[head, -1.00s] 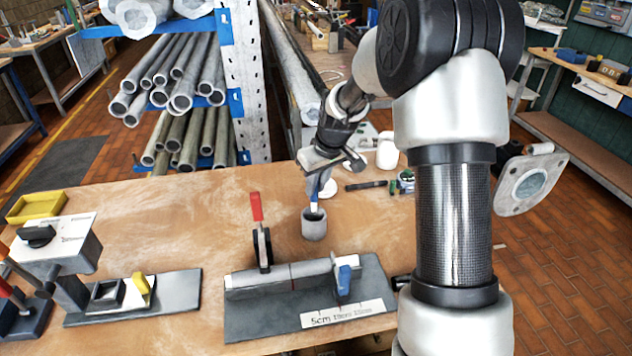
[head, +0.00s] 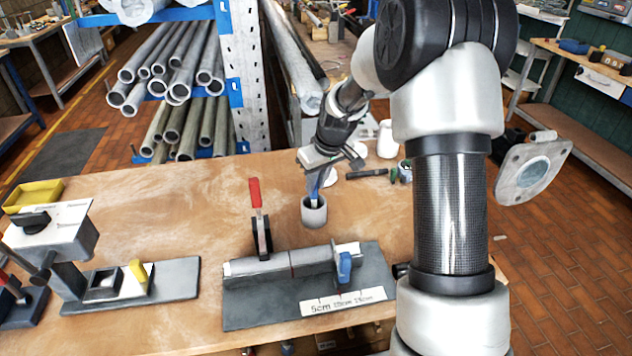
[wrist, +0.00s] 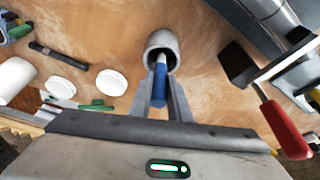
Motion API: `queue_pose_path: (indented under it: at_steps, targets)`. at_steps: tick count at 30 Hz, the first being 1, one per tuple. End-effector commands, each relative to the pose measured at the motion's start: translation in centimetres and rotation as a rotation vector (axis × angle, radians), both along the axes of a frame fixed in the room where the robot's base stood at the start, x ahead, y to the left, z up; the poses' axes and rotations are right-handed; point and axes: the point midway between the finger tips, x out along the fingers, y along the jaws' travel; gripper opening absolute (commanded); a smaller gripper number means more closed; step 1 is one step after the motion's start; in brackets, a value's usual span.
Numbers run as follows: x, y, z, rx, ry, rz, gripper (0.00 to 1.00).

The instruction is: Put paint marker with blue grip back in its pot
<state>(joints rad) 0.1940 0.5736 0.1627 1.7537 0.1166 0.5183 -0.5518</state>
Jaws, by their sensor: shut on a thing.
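The paint marker with blue grip (wrist: 160,82) stands between the two fingers of my gripper (wrist: 161,92), which is shut on its blue part. The marker's pale lower end is inside the mouth of the grey pot (wrist: 162,42); how deep it goes is hard to tell. In the head view the pot (head: 314,214) stands upright on the bench, and my gripper (head: 315,184) is right above it, with the marker (head: 314,199) entering the opening. The marker's tip is hidden inside the pot.
White round discs (wrist: 111,82), a dark pen (wrist: 58,55) and a white container (head: 387,142) lie nearby. Bare bench (head: 180,215) lies to the left.

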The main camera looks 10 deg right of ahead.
Motion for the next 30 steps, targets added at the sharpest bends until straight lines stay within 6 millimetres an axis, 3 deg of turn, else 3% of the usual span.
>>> queue_pose_path:
  at_steps: [2,3,7,19,23,30]
  targets:
    - [0.0,0.0,0.0,0.0,0.0,0.0,0.0]
    - [0.0,0.0,0.0,0.0,0.0,0.0,0.18]
    - [0.0,0.0,0.0,0.0,0.0,0.0,0.39]
    - [-0.2,-0.1,0.9,0.0,-0.002,0.0,0.39]
    - [-0.8,-0.4,3.0,-0.001,-0.006,-0.001,0.39]
    - [-2.7,-1.1,8.6,-0.001,-0.005,-0.001,0.39]
